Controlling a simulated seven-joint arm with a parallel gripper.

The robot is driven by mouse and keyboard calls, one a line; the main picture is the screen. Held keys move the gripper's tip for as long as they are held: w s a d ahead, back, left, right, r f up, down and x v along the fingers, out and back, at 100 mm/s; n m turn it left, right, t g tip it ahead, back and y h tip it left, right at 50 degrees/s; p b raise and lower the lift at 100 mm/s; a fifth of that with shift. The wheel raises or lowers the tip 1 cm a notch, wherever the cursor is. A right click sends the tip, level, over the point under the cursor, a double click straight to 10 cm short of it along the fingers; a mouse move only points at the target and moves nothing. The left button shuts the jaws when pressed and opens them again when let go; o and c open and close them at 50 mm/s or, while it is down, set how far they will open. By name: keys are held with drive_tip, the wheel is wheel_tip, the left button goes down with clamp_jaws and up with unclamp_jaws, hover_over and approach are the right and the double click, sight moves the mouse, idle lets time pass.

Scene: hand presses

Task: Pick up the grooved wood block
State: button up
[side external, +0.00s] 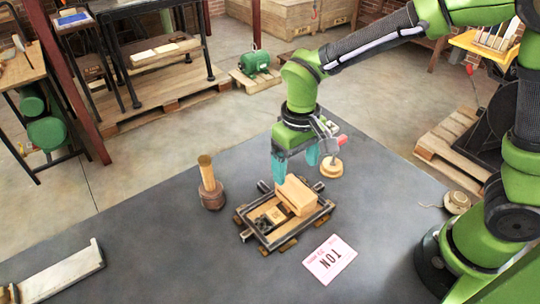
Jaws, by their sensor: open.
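A light tan wood block (297,190) sits at the right-hand end of a small dark wooden frame tray (268,240) on the grey table. It looks like the grooved block, but I cannot make out a groove at this size. My gripper (296,168) points down just above the block with its teal fingers apart. The left fingertip is close by the block's left upper edge and the right one is behind its top. I cannot tell whether either finger touches it. Nothing is seen held between them.
Smaller dark and tan pieces (270,217) lie in the tray. A wooden-handled tool (209,183) stands left of it. A round wooden piece (331,168) is close behind the gripper. A printed card (330,259) lies in front right. A pale metal piece (65,275) lies front left.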

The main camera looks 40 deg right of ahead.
sight(296, 189)
wheel_tip(296, 189, down, 3)
drive_tip(key=shift+s+f, duration=0.2)
drive_tip(key=shift+f, duration=1.1)
drive_tip(key=shift+s+f, duration=0.15)
drive_tip(key=shift+f, duration=1.15)
drive_tip(key=c, duration=1.1)
